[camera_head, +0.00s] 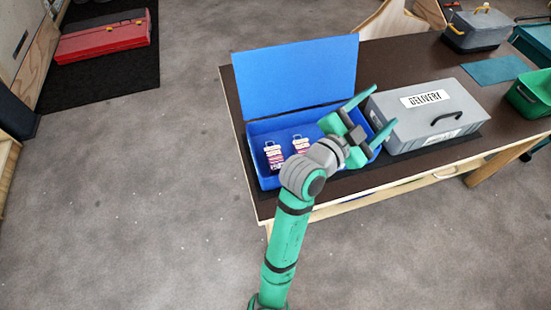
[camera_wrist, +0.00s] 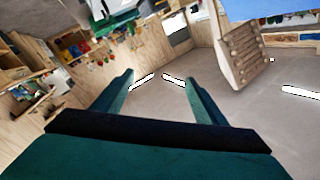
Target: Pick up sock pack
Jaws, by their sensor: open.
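Two small packs, white and purple with printed labels, sit in an open blue box on the dark table. One pack (camera_head: 273,156) is at the left and the other pack (camera_head: 300,144) is just right of it; which one is the sock pack I cannot tell. The blue box (camera_head: 262,183) has its lid (camera_head: 295,77) raised at the back. My gripper (camera_head: 367,118) is open and empty above the right end of the box, apart from the packs. In the wrist view my gripper (camera_wrist: 158,76) shows its two fingers spread, facing the room, with no pack between them.
A closed grey case (camera_head: 425,118) labelled DELIVERY stands close right of the blue box. A green bin (camera_head: 530,94), a teal mat (camera_head: 494,70) and another grey toolbox (camera_head: 479,29) are farther right. A red case (camera_head: 102,41) lies on a black floor mat at upper left.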

